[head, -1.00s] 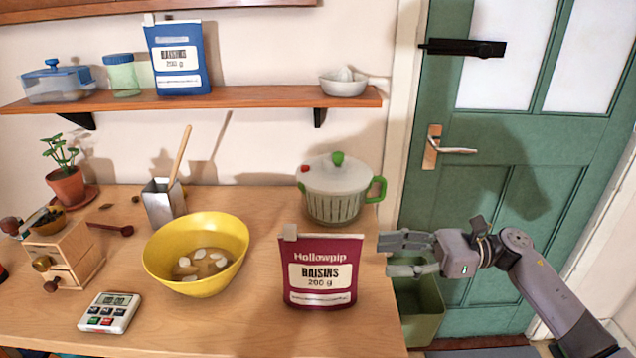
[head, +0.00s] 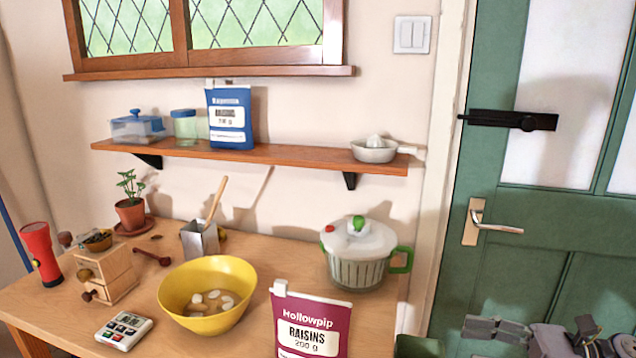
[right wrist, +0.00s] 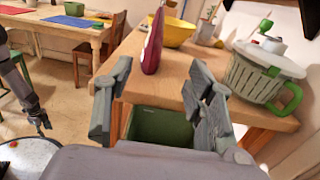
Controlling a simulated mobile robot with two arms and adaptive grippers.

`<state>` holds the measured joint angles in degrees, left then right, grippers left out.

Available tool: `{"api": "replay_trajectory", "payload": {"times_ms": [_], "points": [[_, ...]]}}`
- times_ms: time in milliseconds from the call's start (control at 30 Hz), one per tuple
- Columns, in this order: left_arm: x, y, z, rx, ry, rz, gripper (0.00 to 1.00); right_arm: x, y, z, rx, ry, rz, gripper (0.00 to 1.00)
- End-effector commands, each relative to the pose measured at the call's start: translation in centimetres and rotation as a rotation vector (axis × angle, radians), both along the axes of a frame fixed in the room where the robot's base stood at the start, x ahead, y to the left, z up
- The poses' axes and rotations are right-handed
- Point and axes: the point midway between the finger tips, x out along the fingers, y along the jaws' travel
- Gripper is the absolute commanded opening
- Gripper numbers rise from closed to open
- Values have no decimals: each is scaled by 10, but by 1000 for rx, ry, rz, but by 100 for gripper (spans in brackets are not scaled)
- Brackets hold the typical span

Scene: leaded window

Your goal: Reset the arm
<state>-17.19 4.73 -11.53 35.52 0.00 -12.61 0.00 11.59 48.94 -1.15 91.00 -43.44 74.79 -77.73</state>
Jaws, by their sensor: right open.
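My right gripper (head: 497,329) is low at the right of the head view, right of the table's edge and in front of the green door. In the right wrist view its two fingers (right wrist: 155,108) are spread wide with nothing between them. Beyond them stand the table edge, the maroon raisins bag (head: 308,324) and, below, a green bin (right wrist: 165,127). The bag stands upright near the table's front; its lower end is cut off in the head view. My left gripper is not in the head view; a dark arm shows at the left of the right wrist view.
On the table (head: 255,335) stand a yellow bowl (head: 208,300), a salad spinner (head: 360,262), a kitchen timer (head: 124,329), a wooden grinder (head: 106,277) and a red torch (head: 40,254). A shelf (head: 290,158) holds a blue bag (head: 231,118). A green door (head: 555,250) is at right.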

Motion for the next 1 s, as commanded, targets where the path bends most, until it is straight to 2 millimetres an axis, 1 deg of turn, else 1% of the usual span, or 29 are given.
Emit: {"api": "replay_trajectory", "payload": {"times_ms": [33, 167, 267, 367, 467, 567, 667, 767, 800, 867, 900, 967, 1000], "points": [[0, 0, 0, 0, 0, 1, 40, 7, -2, -9, 45, 55, -35, 50], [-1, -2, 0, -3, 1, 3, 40, 24, -8, -24, 148, 174, -114, 50], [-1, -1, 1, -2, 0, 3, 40, 37, -15, -40, 233, 276, -182, 50], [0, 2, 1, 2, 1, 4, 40, 50, -23, -62, 331, 395, -257, 50], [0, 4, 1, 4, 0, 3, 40, 62, -33, -89, 442, 531, -339, 50], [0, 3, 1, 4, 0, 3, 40, 72, -45, -125, 563, 681, -432, 50], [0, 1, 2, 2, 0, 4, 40, 77, -57, -172, 702, 855, -540, 50], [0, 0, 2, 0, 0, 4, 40, 74, -70, -236, 871, 1065, -673, 50], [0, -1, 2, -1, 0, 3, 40, 69, -75, -265, 946, 1154, -732, 50], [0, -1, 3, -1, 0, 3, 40, 57, -81, -309, 1055, 1283, -822, 50], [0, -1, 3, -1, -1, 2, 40, 46, -84, -338, 1125, 1364, -883, 50], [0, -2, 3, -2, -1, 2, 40, 27, -86, -380, 1225, 1477, -972, 50], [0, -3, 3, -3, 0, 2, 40, 12, -85, -408, 1291, 1549, -1032, 50]]}}
